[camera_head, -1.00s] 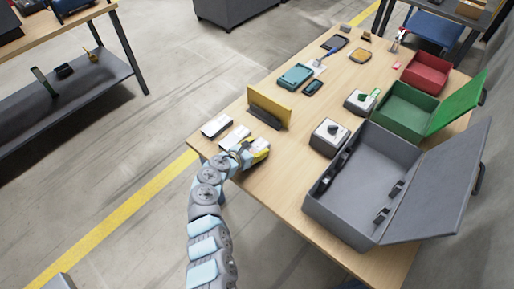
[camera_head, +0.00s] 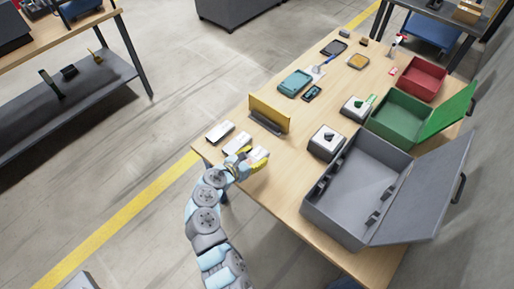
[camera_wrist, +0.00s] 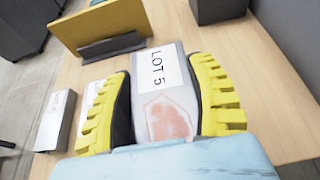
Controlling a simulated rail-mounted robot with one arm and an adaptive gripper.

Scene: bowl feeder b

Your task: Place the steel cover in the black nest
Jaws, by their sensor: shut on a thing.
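My gripper (camera_wrist: 160,75) is shut on a flat silver-grey piece (camera_wrist: 173,50) with a white label reading LOT 5, taken to be the steel cover. Its yellow-and-black fingers press on both sides. In the head view my gripper (camera_head: 252,160) and the held piece (camera_head: 259,156) are at the table's near left corner; whether the piece touches the table is unclear. Two similar labelled pieces (camera_head: 220,131) (camera_head: 237,143) lie to its left. A dark flat tray (camera_head: 334,47) lies at the far end; I cannot tell whether it is the black nest.
A yellow panel (camera_head: 269,114) stands in a dark holder just beyond the labelled pieces. Open grey (camera_head: 345,215), green (camera_head: 398,118) and red (camera_head: 422,80) boxes line the right side. A teal tray (camera_head: 294,83) lies mid-table.

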